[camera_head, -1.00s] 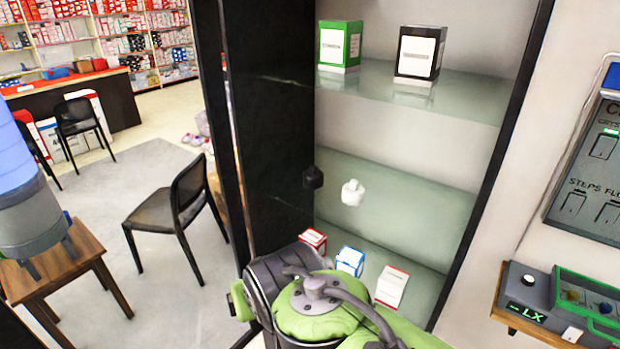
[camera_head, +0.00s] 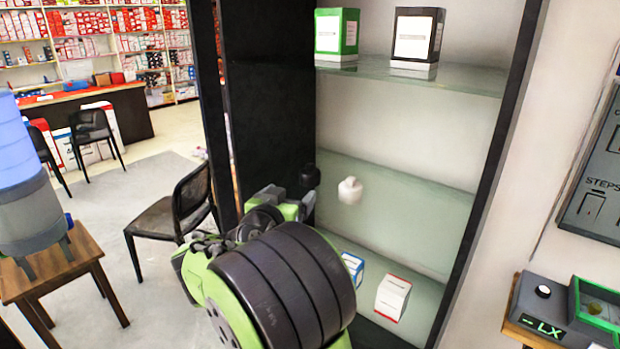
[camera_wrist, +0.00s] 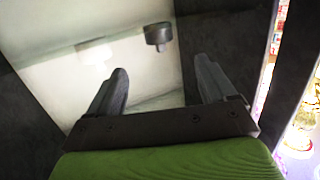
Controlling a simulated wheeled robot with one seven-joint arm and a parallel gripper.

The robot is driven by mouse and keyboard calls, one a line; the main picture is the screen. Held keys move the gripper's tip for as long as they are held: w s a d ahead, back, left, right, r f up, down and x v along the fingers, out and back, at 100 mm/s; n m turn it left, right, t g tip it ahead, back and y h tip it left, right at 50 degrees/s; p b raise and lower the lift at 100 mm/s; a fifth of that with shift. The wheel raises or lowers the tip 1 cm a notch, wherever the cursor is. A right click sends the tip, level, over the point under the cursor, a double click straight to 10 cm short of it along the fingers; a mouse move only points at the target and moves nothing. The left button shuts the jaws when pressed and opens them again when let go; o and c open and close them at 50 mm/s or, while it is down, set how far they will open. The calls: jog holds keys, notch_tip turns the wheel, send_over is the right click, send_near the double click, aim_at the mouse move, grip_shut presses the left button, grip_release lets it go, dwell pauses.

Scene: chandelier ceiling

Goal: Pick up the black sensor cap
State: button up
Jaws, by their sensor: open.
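The black sensor cap (camera_head: 309,176) is on the middle glass shelf, near the dark side panel at the left. In the wrist view the black cap (camera_wrist: 158,35) shows beyond the fingertips, between them and a little above. My gripper (camera_wrist: 158,80) is open with nothing between its fingers, and it is apart from the cap. A white cap (camera_head: 349,190) sits to the right of the black one; it also shows pale at the left in the wrist view (camera_wrist: 94,52). In the head view my arm covers the lower left of the cabinet.
A green-and-white box (camera_head: 336,35) and a black-and-white box (camera_head: 416,37) stand on the upper shelf. A blue-edged box (camera_head: 352,266) and a red-edged box (camera_head: 392,297) are on the bottom shelf. The dark side panel (camera_head: 268,110) borders the shelves. The middle shelf's right side is clear.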

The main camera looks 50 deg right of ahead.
aim_at(307, 178)
jog(key=p+x, duration=0.1)
jog(key=x, duration=1.3)
jog(key=shift+s+p, duration=0.1)
jog(key=shift+p, duration=0.3)
jog(key=shift+a, duration=0.15)
jog(key=shift+c, duration=1)
jog(key=c, duration=0.9)
